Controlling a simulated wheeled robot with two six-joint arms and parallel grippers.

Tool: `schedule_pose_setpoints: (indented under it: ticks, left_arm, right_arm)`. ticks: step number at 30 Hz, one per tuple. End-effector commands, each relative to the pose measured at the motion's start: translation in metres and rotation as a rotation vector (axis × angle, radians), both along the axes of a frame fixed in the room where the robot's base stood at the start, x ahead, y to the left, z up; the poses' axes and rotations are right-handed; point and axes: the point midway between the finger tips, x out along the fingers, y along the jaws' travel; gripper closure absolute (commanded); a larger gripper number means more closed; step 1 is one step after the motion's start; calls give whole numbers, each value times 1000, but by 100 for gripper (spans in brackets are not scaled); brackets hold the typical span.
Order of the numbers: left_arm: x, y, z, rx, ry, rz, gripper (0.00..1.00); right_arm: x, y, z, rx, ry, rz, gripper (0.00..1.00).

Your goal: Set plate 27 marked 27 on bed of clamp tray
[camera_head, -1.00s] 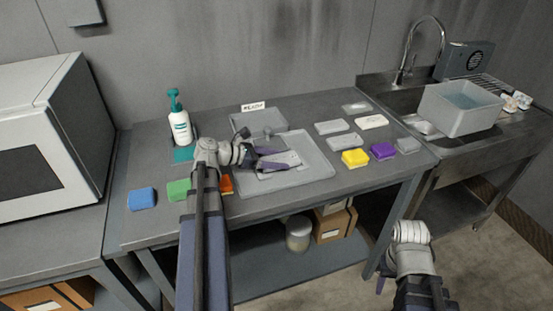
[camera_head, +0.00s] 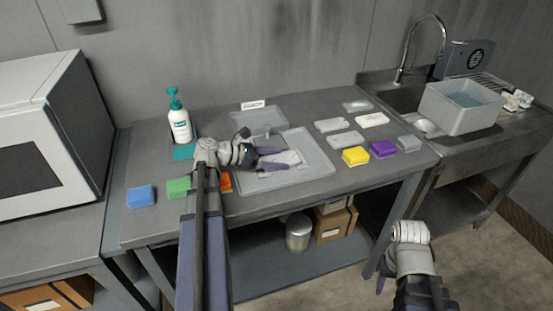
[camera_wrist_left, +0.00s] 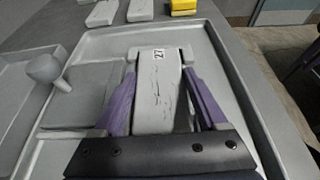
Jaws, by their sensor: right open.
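Plate 27 (camera_wrist_left: 157,100), pale grey with a "27" label at its far end, lies over the bed of the clamp tray (camera_wrist_left: 240,100). In the head view plate 27 (camera_head: 289,157) shows partly, between my left fingers. My left gripper (camera_head: 275,159) is low over the tray, with a purple finger close along each side of the plate. In the left wrist view my left gripper (camera_wrist_left: 160,72) has its fingertips near the plate's edges; whether they press on it is unclear. My right gripper (camera_head: 382,285) is open, off the table's front, mostly hidden by its wrist.
Several pale plates (camera_head: 345,139) lie right of the tray, near a yellow block (camera_head: 355,156) and a purple block (camera_head: 382,149). Blue (camera_head: 141,196) and green (camera_head: 178,188) blocks and a pump bottle (camera_head: 180,125) are at left. A knobbed grey plate (camera_wrist_left: 75,92) lies left of plate 27.

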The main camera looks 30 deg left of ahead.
Motion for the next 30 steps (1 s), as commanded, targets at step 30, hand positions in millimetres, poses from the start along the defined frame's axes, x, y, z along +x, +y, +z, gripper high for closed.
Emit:
schedule_pose_setpoints:
  ticks: [30]
  left_arm:
    - [-51, 43, 29, -1, -1, 2, 0]
  right_arm:
    - [0, 0, 29, 0, 0, 0, 50]
